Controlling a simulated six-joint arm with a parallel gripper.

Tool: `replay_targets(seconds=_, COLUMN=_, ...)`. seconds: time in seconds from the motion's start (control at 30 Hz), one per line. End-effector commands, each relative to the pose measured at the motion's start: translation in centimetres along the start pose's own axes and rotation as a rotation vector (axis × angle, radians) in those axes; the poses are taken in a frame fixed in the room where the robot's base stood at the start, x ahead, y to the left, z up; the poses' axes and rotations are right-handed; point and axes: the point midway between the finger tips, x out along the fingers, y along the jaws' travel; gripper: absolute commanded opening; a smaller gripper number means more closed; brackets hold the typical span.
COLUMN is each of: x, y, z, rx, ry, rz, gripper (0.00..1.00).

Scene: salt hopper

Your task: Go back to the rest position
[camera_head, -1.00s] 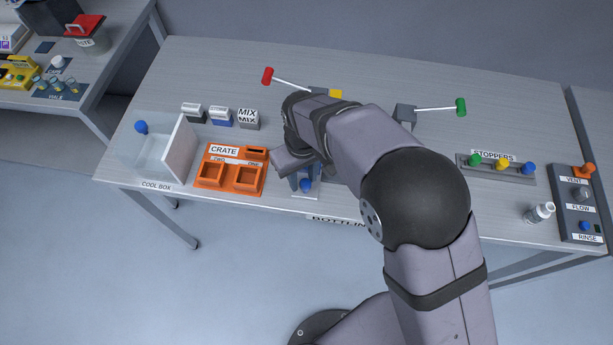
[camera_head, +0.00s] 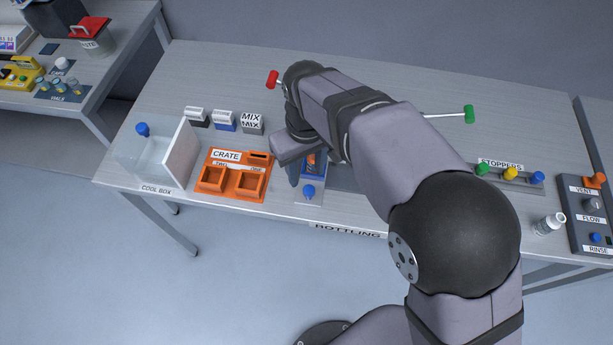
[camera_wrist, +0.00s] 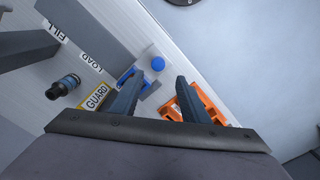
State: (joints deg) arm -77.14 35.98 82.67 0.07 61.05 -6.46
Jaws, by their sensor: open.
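My gripper (camera_wrist: 157,86) is open in the wrist view, with its two fingers apart and nothing between them. It points down above the bench. Beyond the fingertips lie a blue knob (camera_wrist: 158,64) and a blue fixture (camera_wrist: 125,76); the orange crate (camera_wrist: 207,105) is partly hidden behind the right finger. In the head view my gripper (camera_head: 294,174) hangs beside the blue fixture (camera_head: 313,170), right of the orange crate (camera_head: 233,193). My arm hides much of the middle of the bench. The blue knob (camera_head: 309,192) is in front of the fixture.
The cool box (camera_head: 178,155) stands at the left. A red-handled lever (camera_head: 272,79) and a green-handled lever (camera_head: 468,114) are at the back. The stopper rack (camera_head: 525,183), a white bottle (camera_head: 549,224) and a switch panel (camera_head: 575,222) are at the right.

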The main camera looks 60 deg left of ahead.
Motion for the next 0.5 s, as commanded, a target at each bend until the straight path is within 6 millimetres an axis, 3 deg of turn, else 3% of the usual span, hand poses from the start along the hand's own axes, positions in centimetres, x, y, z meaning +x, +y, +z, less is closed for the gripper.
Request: replay_targets(seconds=0.5, x=-0.62, y=-0.02, z=0.04, rx=0.0, ry=-0.001, rz=0.0, gripper=0.42)
